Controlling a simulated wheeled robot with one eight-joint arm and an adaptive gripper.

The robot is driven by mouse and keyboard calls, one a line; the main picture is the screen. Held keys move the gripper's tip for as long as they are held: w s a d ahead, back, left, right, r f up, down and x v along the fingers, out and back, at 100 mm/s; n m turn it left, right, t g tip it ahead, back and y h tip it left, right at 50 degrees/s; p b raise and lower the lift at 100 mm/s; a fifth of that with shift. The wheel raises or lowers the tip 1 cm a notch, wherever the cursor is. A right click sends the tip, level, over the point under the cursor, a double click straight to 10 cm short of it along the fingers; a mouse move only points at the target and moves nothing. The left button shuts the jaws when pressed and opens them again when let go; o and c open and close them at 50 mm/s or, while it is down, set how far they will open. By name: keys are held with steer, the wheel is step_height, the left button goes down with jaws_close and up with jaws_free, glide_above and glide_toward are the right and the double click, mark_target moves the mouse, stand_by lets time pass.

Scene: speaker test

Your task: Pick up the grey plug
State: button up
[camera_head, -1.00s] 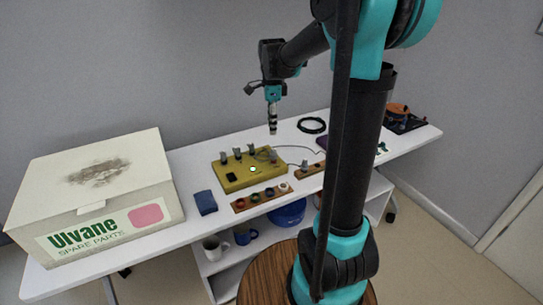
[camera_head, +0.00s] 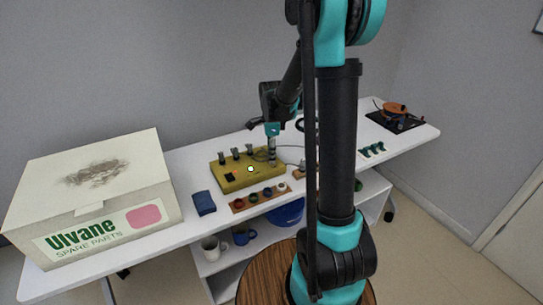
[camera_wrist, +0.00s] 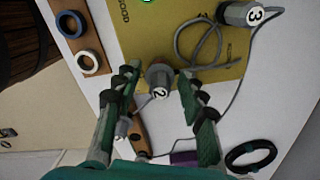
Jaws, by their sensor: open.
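Several grey plugs stand on the yellow board (camera_head: 240,183), among them one at its back left (camera_head: 236,153). In the wrist view, a grey plug marked 2 (camera_wrist: 158,79) sits between the two fingers of my gripper (camera_wrist: 156,84). The fingers are open, one on each side of it, with gaps showing. A second grey plug marked 3 (camera_wrist: 236,14) lies past the right finger, with a grey cable by it. In the head view my gripper (camera_head: 272,161) is down at the board's right end and hides what is there.
A wooden strip with coloured rings (camera_head: 238,205) lies in front of the board. A blue block (camera_head: 204,203) and a large Ulvane box (camera_head: 95,205) are to the left. A black cable coil (camera_wrist: 250,156) lies on the white table (camera_head: 185,165).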

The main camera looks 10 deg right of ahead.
steer(key=shift+f, duration=0.2)
steer(key=c, duration=0.9)
step_height(320, 180, up, 20)
stand_by(0.5)
steer(key=shift+r, duration=2)
steer(key=shift+d, duration=0.1)
